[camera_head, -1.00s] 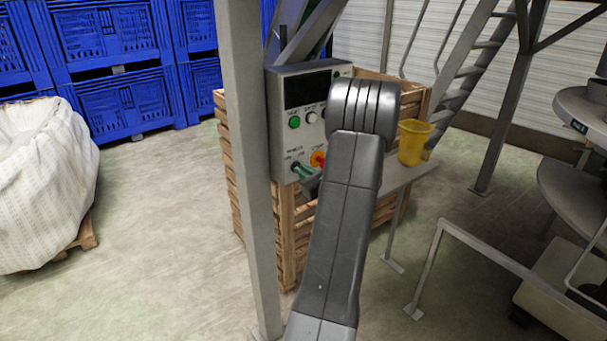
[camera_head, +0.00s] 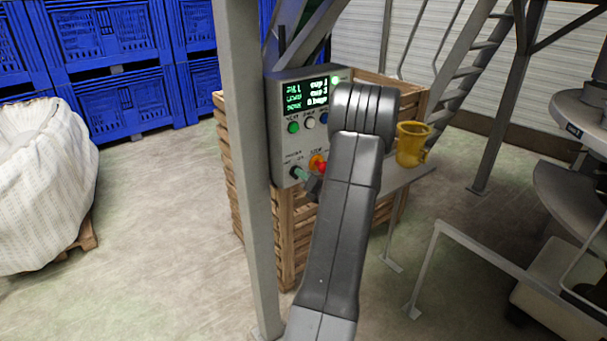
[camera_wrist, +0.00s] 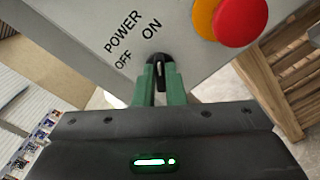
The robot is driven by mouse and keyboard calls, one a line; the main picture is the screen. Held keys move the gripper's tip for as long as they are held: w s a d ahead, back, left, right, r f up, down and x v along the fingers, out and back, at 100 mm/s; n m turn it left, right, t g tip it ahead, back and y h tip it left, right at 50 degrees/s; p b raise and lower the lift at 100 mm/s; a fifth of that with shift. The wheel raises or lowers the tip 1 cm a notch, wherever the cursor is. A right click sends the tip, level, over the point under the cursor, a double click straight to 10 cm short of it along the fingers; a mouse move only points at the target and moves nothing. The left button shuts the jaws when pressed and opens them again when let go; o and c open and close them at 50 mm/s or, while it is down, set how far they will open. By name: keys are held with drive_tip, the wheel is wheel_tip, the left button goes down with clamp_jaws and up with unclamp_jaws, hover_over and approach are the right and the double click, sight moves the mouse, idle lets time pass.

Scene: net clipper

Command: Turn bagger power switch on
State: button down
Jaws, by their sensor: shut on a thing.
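The bagger control box (camera_head: 283,140) is grey and stands on a post by the wooden crate. Its display (camera_head: 306,94) is lit with green text, and a small green lamp glows at its top right. The black power switch knob (camera_wrist: 158,60) sits below the words POWER, OFF and ON in the wrist view. The knob stands upright in that picture, roughly towards ON. My gripper (camera_wrist: 159,80) has green fingers shut on the knob from both sides. In the head view my gripper (camera_head: 300,173) is at the panel's lower left, partly hidden by my arm.
A red emergency button (camera_wrist: 242,20) on a yellow base is close to the right of the knob. A yellow cup (camera_head: 411,145) stands on a shelf right of the box. A grey post (camera_head: 243,180) rises just left of it.

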drive_tip(key=shift+m, duration=0.6)
drive_tip(key=c, duration=1.5)
unclamp_jaws()
drive_tip(key=shift+d, duration=0.1)
drive_tip(key=b+v, duration=0.3)
drive_tip(key=v, duration=1)
drive_tip(key=shift+s+d, duration=0.2)
drive_tip(key=shift+s, duration=0.15)
drive_tip(key=p+x, duration=0.3)
drive_tip(key=x, duration=1.1)
